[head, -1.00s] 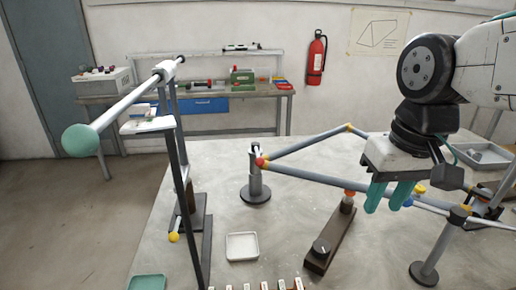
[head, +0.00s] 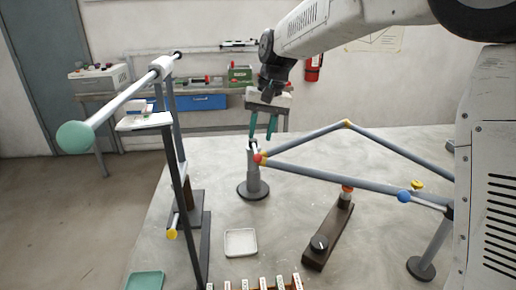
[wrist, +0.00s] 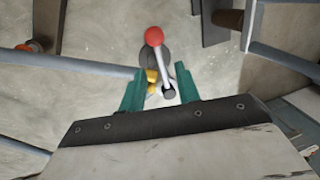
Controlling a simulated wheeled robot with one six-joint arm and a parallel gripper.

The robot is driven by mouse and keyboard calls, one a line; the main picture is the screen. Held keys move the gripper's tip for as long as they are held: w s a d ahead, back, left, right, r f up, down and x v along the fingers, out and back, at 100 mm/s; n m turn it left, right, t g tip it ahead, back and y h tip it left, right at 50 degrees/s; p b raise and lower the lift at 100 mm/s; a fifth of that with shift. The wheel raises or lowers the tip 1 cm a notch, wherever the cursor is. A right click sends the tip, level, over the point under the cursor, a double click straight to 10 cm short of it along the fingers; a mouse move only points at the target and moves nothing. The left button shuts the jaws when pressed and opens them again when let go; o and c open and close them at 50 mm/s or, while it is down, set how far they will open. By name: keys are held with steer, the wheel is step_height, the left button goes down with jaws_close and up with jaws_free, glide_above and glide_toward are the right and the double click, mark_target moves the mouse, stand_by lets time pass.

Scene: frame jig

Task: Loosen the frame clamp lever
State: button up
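The clamp lever (head: 256,152) is a short pale rod with a red ball knob (head: 258,159), at the top of the grey post (head: 254,180) at the frame's left corner. In the wrist view the lever (wrist: 161,66) runs from a dark pivot up to its red knob (wrist: 154,36). The frame (head: 330,178) of grey tubes meets the post there, by a yellow joint. My gripper (head: 262,138) is just above the post, with teal fingers pointing down. In the wrist view my gripper (wrist: 158,82) is open, with the lever showing between its fingers; I cannot tell any contact.
A dark bar with a knob (head: 328,235) supports the frame's lower tube. A white tray (head: 241,243) and a rack of labelled pieces (head: 262,284) lie in front. A tall dark stand (head: 183,200) with a green-ended rod is at left.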

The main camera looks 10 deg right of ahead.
mark_target(257, 152)
steer(key=f, duration=0.2)
steer(key=a+f, duration=0.1)
steer(key=f, duration=0.2)
steer(key=shift+f, duration=0.3)
jaws_close()
